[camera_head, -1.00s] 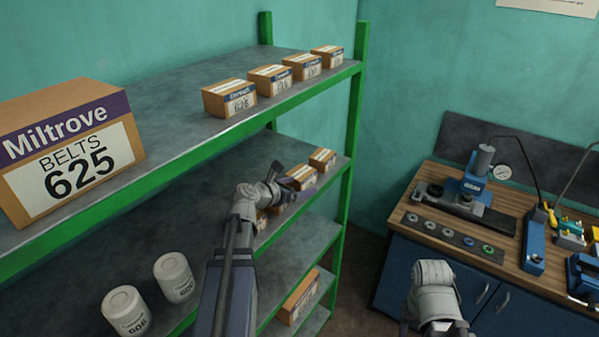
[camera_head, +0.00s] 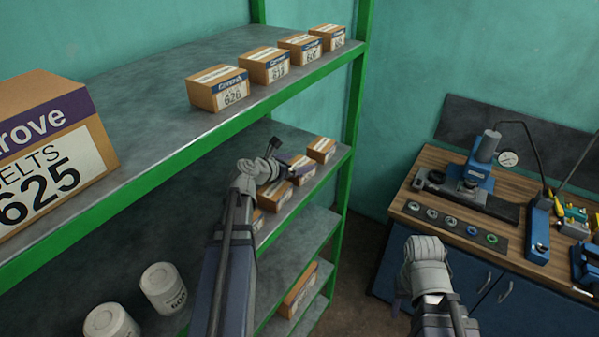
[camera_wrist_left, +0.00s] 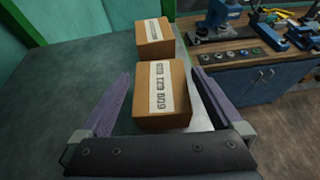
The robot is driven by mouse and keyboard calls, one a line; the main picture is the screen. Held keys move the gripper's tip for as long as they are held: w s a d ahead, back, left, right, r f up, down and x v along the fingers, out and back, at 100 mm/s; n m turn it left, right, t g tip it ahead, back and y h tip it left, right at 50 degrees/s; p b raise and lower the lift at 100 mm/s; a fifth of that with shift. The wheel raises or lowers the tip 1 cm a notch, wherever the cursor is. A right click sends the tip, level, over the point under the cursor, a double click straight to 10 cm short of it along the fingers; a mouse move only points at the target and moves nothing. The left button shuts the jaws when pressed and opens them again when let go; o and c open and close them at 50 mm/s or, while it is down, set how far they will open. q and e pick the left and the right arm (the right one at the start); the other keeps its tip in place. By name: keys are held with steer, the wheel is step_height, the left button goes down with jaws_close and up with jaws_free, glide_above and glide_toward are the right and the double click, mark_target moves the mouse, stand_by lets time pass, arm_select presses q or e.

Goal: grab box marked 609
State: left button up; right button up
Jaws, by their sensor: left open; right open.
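A small cardboard box (camera_wrist_left: 160,95) with a white label stands between the spread fingers of my left gripper (camera_wrist_left: 160,74) in the left wrist view. Its printed marking is too small to read surely. A second box (camera_wrist_left: 153,36) stands just beyond it. In the head view, my left gripper (camera_head: 282,160) is open over the second shelf, by a row of small boxes (camera_head: 301,169) partly hidden by my arm. No 609 is legible there. My right gripper (camera_head: 400,302) is mostly hidden behind its wrist, low in front of the blue cabinet.
The green-framed shelf (camera_head: 180,155) holds a large box marked 625 (camera_head: 50,150) and several small boxes, the nearest reading 626 (camera_head: 218,90). White tubs (camera_head: 163,288) stand below. A workbench (camera_head: 440,165) with tools is at right.

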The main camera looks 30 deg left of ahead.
mark_target(305, 160)
arm_select(q)
steer(key=shift+w+f, duration=0.15)
steer(key=shift+w, duration=0.15)
steer(key=b+x, duration=0.2)
steer(key=x, duration=0.2)
steer(key=shift+w+f, duration=0.1)
steer(key=shift+w+d+f, duration=0.1)
steer(key=shift+w+d, duration=0.05)
steer(key=shift+w, duration=0.25)
steer(key=shift+s, duration=0.1)
steer(key=shift+c, duration=0.2)
steer(key=shift+s, duration=0.1)
steer(key=shift+c, duration=0.8)
steer(key=c, duration=1.2)
